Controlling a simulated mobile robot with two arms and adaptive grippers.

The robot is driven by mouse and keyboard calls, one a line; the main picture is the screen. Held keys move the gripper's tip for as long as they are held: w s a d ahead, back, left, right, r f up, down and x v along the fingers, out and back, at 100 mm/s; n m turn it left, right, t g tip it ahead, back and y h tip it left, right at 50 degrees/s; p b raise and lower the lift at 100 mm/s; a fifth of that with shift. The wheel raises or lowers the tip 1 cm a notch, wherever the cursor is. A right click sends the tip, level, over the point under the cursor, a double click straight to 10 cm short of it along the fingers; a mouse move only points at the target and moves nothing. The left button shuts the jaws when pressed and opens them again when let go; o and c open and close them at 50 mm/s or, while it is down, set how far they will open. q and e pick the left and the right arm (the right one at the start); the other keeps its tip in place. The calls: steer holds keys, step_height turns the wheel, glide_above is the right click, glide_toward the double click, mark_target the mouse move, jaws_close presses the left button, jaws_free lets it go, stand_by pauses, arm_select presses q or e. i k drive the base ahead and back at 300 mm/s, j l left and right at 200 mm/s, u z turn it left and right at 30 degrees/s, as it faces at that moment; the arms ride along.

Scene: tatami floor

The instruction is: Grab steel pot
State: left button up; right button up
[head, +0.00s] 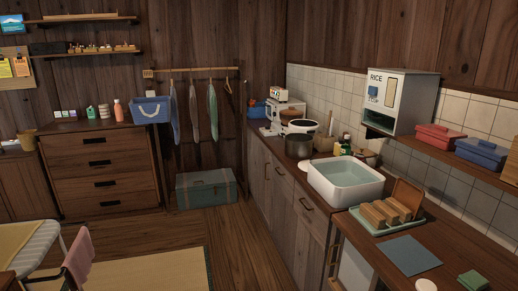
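The counter (446,262) runs along the right side and holds a dish rack (385,222), a blue mat (409,255) and bottles. A rice dispenser (400,100) hangs above. Open wooden floor (240,250) lies left of the cabinets. A teal chest (207,188) stands by the back wall.

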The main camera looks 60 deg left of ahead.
mark_target(298, 147)
steer(key=u, duration=1.65)
steer(key=i+j+z, duration=0.25)
steer(key=i+j, duration=0.25)
steer(key=i, duration=0.25)
steer(key=i+j+z, duration=0.2)
steer(key=i+j, duration=0.4)
steer(key=i, duration=0.15)
